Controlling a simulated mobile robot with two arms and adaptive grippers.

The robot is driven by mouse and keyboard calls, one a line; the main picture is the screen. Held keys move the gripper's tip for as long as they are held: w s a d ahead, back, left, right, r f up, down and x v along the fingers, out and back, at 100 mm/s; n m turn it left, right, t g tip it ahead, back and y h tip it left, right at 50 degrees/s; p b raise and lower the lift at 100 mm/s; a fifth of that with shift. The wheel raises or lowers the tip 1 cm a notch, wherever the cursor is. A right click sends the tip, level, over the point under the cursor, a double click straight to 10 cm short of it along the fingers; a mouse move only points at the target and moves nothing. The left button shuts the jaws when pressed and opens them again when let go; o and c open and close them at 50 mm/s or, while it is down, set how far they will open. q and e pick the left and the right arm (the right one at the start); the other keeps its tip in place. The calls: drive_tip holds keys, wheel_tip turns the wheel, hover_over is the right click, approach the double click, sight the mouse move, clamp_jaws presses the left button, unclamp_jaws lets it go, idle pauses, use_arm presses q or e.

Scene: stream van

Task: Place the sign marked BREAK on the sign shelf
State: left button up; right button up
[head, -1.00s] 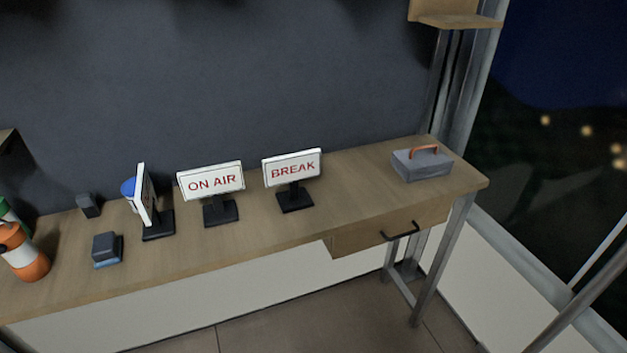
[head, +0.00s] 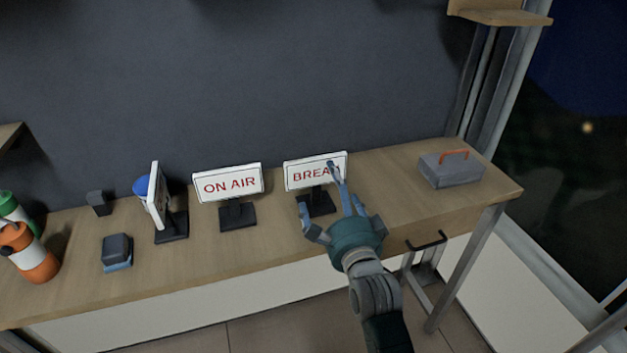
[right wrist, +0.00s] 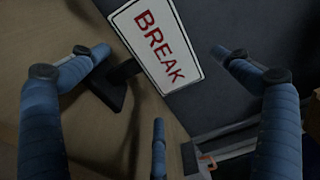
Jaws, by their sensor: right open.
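The BREAK sign (head: 303,176) is a white panel with red letters on a black stand, upright on the wooden desk. It fills the upper middle of the right wrist view (right wrist: 157,42). My right gripper (head: 328,200) is in front of the sign, its open fingers covering the end of the lettering in the head view. In the right wrist view its blue fingers (right wrist: 160,75) are spread wide and hold nothing. I cannot tell which shelf is the sign shelf; a wooden shelf (head: 500,17) shows at the top right. My left gripper is out of view.
The ON AIR sign (head: 229,184) stands left of the BREAK sign, with another sign (head: 158,195) seen edge-on. A grey toolbox (head: 450,171) with an orange handle sits at the desk's right end. Bottles (head: 38,262) stand far left.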

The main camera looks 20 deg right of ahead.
sight(323, 176)
drive_tip(key=w+p, duration=0.1)
drive_tip(key=w, duration=0.1)
drive_tip(key=shift+w+r, duration=0.15)
drive_tip(key=shift+w, duration=0.2)
drive_tip(key=w+p, duration=0.1)
drive_tip(key=w, duration=0.1)
drive_tip(key=shift+w, duration=0.3)
drive_tip(key=shift+w+d+f, duration=0.1)
drive_tip(key=shift+w+f, duration=0.2)
drive_tip(key=shift+w, duration=0.45)
drive_tip(key=c, duration=1.2)
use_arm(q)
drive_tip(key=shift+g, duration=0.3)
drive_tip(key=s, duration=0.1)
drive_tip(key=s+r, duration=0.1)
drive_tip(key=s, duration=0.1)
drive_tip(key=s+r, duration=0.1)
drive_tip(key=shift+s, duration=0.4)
use_arm(e)
drive_tip(key=shift+r, duration=0.2)
